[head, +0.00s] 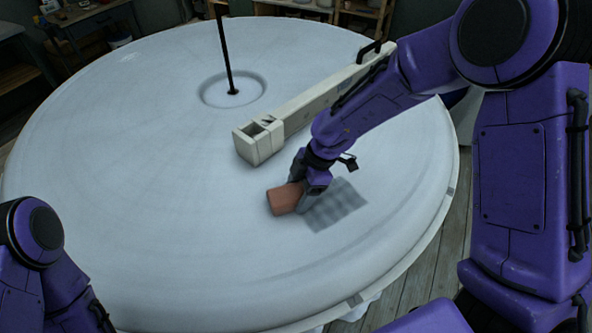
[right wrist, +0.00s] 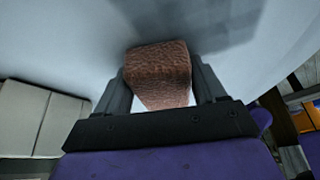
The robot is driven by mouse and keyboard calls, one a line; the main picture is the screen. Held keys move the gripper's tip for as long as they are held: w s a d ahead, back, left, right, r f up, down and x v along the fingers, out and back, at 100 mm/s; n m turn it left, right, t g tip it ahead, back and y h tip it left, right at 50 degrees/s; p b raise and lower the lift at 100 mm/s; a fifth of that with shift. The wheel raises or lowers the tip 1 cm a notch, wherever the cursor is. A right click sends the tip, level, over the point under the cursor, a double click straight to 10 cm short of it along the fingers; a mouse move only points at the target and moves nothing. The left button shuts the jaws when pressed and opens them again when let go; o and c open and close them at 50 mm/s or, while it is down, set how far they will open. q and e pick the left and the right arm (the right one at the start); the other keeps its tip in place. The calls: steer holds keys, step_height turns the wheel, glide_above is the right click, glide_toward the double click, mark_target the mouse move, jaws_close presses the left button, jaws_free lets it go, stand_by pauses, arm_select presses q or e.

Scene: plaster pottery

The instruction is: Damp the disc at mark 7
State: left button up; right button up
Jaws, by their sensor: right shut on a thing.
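A large round white disc (head: 120,200) fills most of the head view, with a dark rod (head: 224,50) upright at its centre hollow. My right gripper (head: 303,188) is low over the near right part of the disc. It is shut on a reddish-brown block (head: 284,199), which looks like a sponge. In the right wrist view the block (right wrist: 158,72) sits between both fingers and has a rough, pitted face. I cannot tell whether it touches the disc. A darker grey patch (head: 335,207) shows on the disc just right of the block. No mark number is readable. My left gripper is out of frame.
A cream beam (head: 300,108) with a boxy end (head: 255,143) lies across the disc from the right edge toward the middle, close beside my right arm. Small marks (head: 355,299) show on the disc's rim. The disc's left side is clear. Shelves stand behind.

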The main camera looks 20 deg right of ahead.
steer(key=shift+s+a+r, duration=0.1)
steer(key=shift+a+r, duration=0.05)
steer(key=shift+a, duration=0.25)
step_height(320, 180, up, 3)
steer(key=shift+f+p, duration=0.15)
steer(key=shift+p, duration=0.95)
step_height(320, 180, up, 5)
steer(key=p, duration=0.5)
steer(key=shift+d, duration=0.1)
